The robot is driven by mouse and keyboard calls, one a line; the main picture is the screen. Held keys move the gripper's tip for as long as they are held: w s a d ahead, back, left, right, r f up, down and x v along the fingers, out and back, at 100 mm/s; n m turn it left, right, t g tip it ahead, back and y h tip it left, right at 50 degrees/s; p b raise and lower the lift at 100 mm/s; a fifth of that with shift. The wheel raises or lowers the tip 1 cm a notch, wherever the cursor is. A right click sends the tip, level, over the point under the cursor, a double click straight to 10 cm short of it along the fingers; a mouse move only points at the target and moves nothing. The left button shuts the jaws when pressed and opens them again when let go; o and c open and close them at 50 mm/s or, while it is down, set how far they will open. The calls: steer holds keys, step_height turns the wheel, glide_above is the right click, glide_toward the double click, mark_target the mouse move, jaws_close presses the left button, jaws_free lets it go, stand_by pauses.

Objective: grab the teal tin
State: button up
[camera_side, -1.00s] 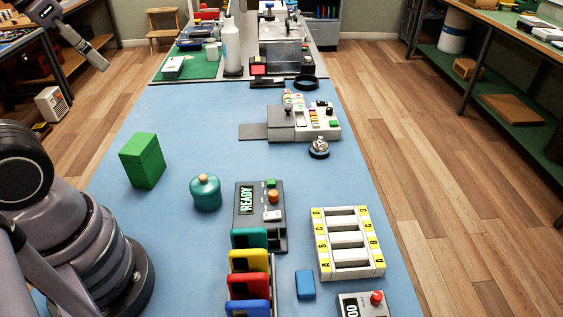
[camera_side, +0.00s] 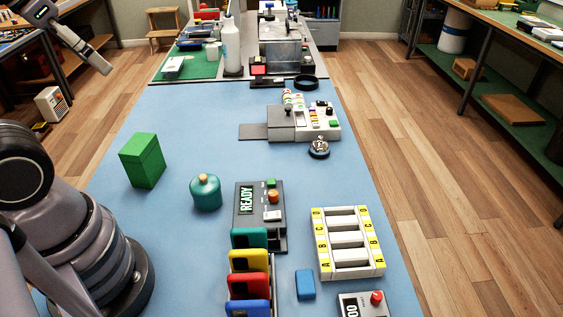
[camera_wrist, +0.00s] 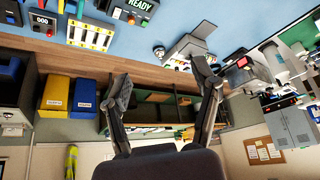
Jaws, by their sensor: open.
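The teal tin (camera_side: 205,193) is a round lidded pot with a tan knob. It stands upright on the blue mat (camera_side: 190,120) in the side view, right of the green box and left of the READY device. The tin does not show in the wrist view. My gripper (camera_wrist: 168,88) shows in the wrist view with its two fingers wide apart and nothing between them. In the side view, part of what looks like my gripper (camera_side: 92,58) is at the upper left, raised and well away from the tin.
A green box (camera_side: 142,160) stands left of the tin. The READY device (camera_side: 258,215) and a rack of coloured phones (camera_side: 249,260) stand to its right and front. A lettered tray (camera_side: 345,242) is farther right. The mat behind the tin is clear.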

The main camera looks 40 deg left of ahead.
steer(key=o, duration=0.6)
